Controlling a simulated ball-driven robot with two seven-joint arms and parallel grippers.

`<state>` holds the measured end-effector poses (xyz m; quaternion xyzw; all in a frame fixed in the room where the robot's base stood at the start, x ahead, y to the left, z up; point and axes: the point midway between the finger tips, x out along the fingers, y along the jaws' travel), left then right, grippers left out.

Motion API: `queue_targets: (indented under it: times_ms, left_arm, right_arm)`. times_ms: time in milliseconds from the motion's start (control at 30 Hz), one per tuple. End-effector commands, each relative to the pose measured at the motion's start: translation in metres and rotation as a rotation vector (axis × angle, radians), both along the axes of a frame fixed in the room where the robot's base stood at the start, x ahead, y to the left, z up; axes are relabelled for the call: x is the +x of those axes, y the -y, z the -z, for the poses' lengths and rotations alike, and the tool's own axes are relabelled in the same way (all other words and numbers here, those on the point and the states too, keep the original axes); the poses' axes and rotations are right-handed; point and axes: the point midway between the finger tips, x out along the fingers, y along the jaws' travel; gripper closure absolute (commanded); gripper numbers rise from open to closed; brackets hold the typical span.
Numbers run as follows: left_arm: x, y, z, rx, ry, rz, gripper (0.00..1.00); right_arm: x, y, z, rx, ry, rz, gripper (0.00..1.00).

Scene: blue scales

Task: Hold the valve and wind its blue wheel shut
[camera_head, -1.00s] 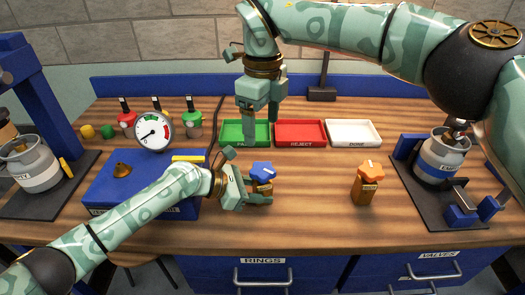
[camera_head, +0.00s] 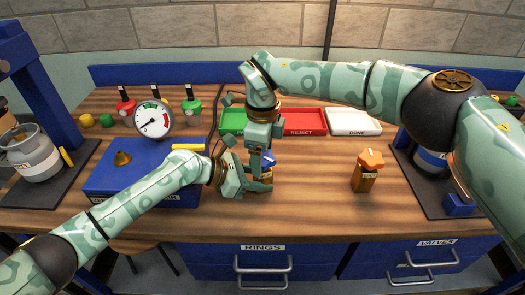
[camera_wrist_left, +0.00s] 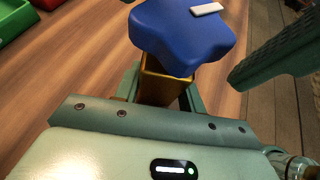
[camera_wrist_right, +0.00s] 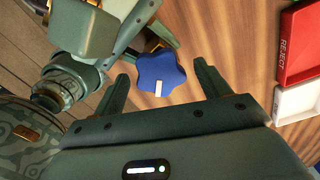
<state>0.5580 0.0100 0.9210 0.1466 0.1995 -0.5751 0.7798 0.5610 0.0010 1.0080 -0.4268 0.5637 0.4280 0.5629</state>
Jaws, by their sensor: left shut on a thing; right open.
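The valve has a brown-gold body (camera_wrist_left: 162,84) and a lobed blue wheel (camera_wrist_right: 160,72) on top with one white mark. My left gripper (camera_head: 262,182) is shut on the body, and the valve looks upright over the wooden bench. The blue wheel (camera_wrist_left: 182,35) stands clear above the left jaws. My right gripper (camera_head: 258,160) points down above the valve. In the right wrist view its open fingers (camera_wrist_right: 163,86) lie one on each side of the wheel, with gaps visible. In the head view the right gripper hides much of the wheel (camera_head: 269,159).
A second valve with an orange wheel (camera_head: 367,177) stands on the bench to the right. Green (camera_head: 233,120), red (camera_head: 304,121) and white (camera_head: 354,121) trays lie behind. A blue box (camera_head: 120,180) with a gauge (camera_head: 153,119) is at left. The bench between the valves is clear.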

Motion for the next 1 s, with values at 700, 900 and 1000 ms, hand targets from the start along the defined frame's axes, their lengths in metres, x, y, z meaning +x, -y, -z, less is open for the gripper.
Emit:
queue_targets:
  times_ms: [700,900,1000]
  left_arm:
    - [0.0,0.0005,-0.0009,-0.001,0.001,0.0,0.73]
    - [-0.0001,0.0005,-0.0008,-0.001,0.001,0.0,0.73]
    - [-0.0001,0.0005,-0.0008,-0.001,0.001,0.0,0.73]
  right_arm:
    - [0.0003,0.0002,-0.0007,0.0,0.001,0.04,0.7]
    - [0.0004,0.0002,-0.0009,-0.001,0.002,0.15,0.7]
    - [0.0005,0.0002,-0.0009,-0.001,0.002,0.226,0.7]
